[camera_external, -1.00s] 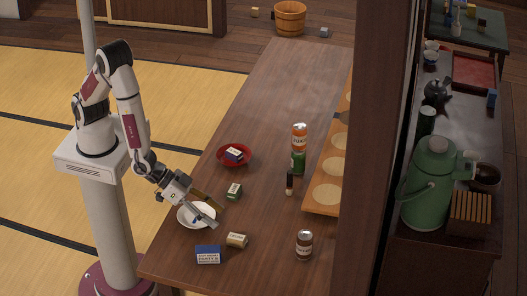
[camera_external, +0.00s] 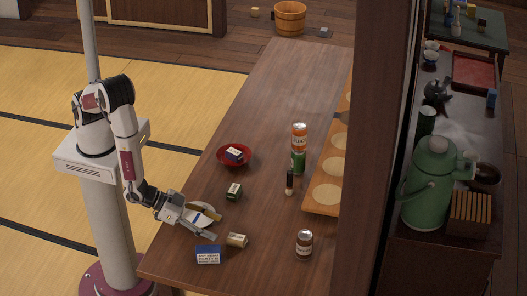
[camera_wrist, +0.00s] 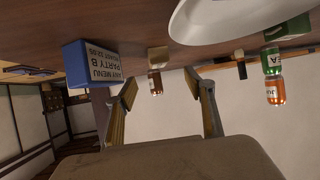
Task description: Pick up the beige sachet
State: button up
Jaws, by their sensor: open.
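The beige sachet (camera_external: 236,240) lies on the table right of the blue box in the external view. It also shows in the wrist view (camera_wrist: 158,55), ahead of the fingers and between their directions. My gripper (camera_external: 212,226) is open and empty, low above the table by the white plate, with its fingers pointing toward the sachet. In the wrist view my gripper (camera_wrist: 165,95) has its two fingers spread apart, with a gap between them and the sachet.
A blue box (camera_external: 208,254) stands close left of the sachet. The white plate (camera_wrist: 225,30) is beside the gripper. A brown jar (camera_external: 304,243) stands farther right. A dark green box (camera_external: 234,190) and red bowl (camera_external: 233,163) lie farther back. Cans (camera_external: 299,140) stand beyond.

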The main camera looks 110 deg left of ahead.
aim_at(234, 237)
jog(key=shift+x, duration=1.25)
jog(key=shift+w, duration=0.1)
jog(key=shift+x, duration=2.55)
jog(key=shift+f, duration=0.1)
jog(key=c, duration=1.1)
